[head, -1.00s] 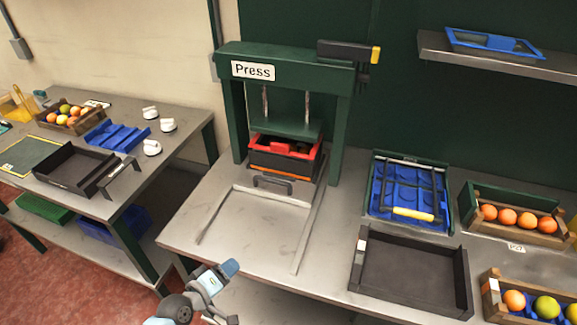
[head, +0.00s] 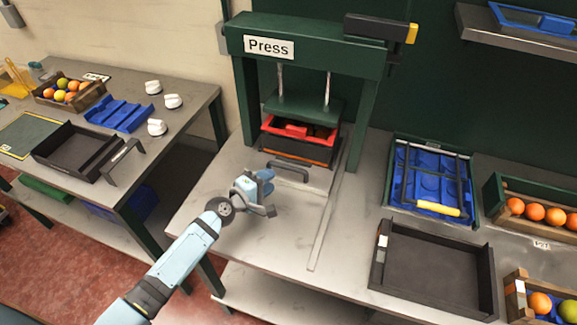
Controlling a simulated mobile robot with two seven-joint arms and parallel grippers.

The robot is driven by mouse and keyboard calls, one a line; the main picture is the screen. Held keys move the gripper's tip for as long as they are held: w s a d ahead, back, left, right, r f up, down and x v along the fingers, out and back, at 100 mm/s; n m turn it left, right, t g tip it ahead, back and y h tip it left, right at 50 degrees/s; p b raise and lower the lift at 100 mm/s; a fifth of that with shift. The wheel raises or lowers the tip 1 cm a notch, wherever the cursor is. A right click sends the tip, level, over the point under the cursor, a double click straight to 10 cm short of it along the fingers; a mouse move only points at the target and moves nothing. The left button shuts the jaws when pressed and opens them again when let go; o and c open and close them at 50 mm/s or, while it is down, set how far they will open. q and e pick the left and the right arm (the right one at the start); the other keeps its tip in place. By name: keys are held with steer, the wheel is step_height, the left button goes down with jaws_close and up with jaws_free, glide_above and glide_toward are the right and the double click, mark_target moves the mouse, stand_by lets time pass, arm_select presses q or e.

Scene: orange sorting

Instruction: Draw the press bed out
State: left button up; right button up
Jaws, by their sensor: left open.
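The green press (head: 306,48) stands at the back of the middle table, with its upper plate (head: 304,108) raised on two rods. Its bed (head: 297,148) sits inside the frame under that plate and carries a red tray (head: 326,134) with dark and red contents. A dark bar handle (head: 288,171) sticks out at the front of the bed. My left gripper (head: 266,192) is open and empty, just in front and to the left of the handle, apart from it. My right gripper is out of view.
Two rails (head: 329,225) run forward on the tabletop, with bare surface between them. To the right lie an empty black tray (head: 436,268), a blue moulded tray in a green frame (head: 391,180) and crates of oranges. A shelf (head: 480,35) hangs at upper right.

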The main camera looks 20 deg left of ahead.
mark_target(288, 166)
arm_select(q)
steer(key=x, duration=0.9)
steer(key=shift+w, duration=0.1)
jaws_close()
